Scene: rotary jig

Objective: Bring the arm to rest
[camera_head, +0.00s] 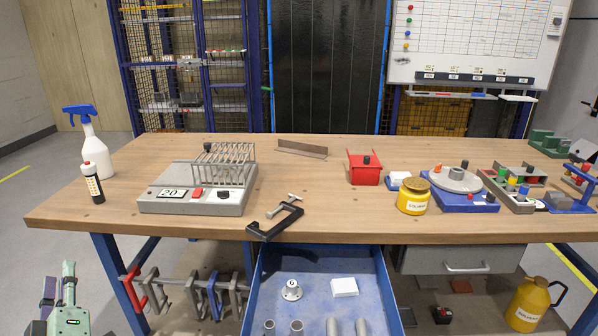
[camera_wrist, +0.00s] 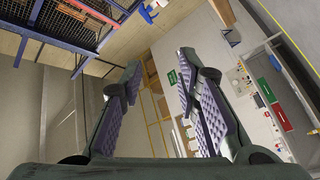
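My gripper (camera_wrist: 160,65) is open and empty in the wrist view, its two ridged purple-grey finger pads standing apart. Through the gap I see a wall and distant shelving, tilted. In the head view, part of my green arm end (camera_head: 68,300) shows low at the left edge, beside and below the workbench (camera_head: 230,228), clear of it. The rotary jig (camera_head: 456,180), a grey disc on a blue base, stands on the bench at the right. My gripper is far from it.
On the bench are a spray bottle (camera_head: 88,140), a grey rack device (camera_head: 200,190), a black clamp (camera_head: 276,217), a red box (camera_head: 364,168) and a yellow jar (camera_head: 413,196). An open blue drawer (camera_head: 315,262) juts out in front. Floor is free at the left.

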